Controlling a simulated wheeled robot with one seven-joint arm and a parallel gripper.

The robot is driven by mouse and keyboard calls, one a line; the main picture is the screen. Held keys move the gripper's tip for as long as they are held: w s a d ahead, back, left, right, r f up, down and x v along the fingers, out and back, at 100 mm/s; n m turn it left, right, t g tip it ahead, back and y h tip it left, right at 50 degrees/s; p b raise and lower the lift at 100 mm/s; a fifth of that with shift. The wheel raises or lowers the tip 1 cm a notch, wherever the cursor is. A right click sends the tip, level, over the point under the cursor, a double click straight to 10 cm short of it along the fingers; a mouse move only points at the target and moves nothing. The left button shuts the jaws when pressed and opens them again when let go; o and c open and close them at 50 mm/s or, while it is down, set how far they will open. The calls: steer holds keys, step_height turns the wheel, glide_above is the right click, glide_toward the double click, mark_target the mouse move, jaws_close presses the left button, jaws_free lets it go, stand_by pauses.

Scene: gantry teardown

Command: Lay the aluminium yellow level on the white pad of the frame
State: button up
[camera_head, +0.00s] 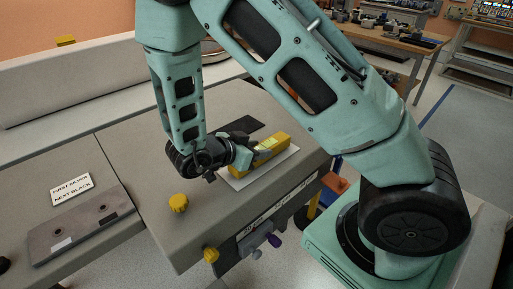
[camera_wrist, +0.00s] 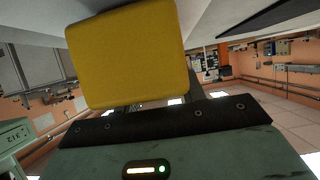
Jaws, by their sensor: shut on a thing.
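The yellow level (camera_head: 277,143) is a bar lying over the white pad (camera_head: 285,162) on the grey frame. I cannot tell whether it rests on the pad or hangs just above it. My gripper (camera_head: 254,150) reaches in from the left and is shut on the level. In the wrist view, the yellow end of the level (camera_wrist: 128,55) fills the upper left, and my fingers behind it are mostly hidden.
A dark patch (camera_head: 242,127) lies behind the pad. A yellow knob (camera_head: 179,203) stands on the frame's top at front left. A grey plate (camera_head: 80,230) and a "FIRST SILVER NEXT BLACK" sign (camera_head: 71,189) lie at left. More knobs (camera_head: 211,255) stick out from the front face.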

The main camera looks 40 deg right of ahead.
steer(key=shift+f, duration=0.2)
steer(key=o, duration=1.4)
steer(key=v, duration=1.7)
steer(key=shift+a+p, duration=0.2)
steer(key=shift+p, duration=0.1)
